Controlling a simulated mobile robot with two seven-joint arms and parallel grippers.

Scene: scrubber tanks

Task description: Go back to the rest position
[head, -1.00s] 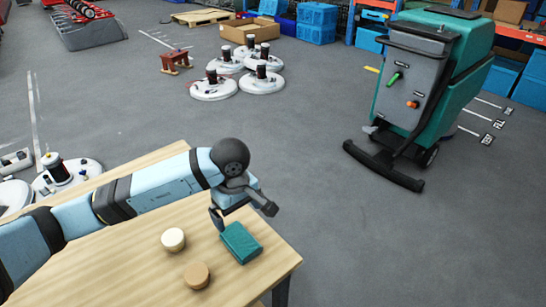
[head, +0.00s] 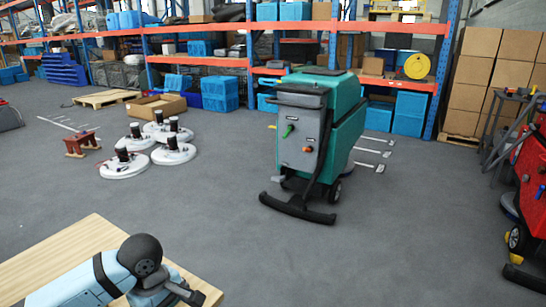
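My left arm (head: 88,283) comes in from the lower left over the wooden table (head: 62,244). Its dark wrist joint (head: 141,254) shows near the bottom edge, with part of the hand beyond it. The fingers of my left gripper are below the picture, so their state and anything between them are hidden. My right arm and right gripper are not in view.
A teal scrubber machine (head: 345,117) stands mid-floor with a black squeegee (head: 297,208) in front. Shelves (head: 198,62) line the back; a red machine (head: 533,190) stands right. Grey floor between is clear.

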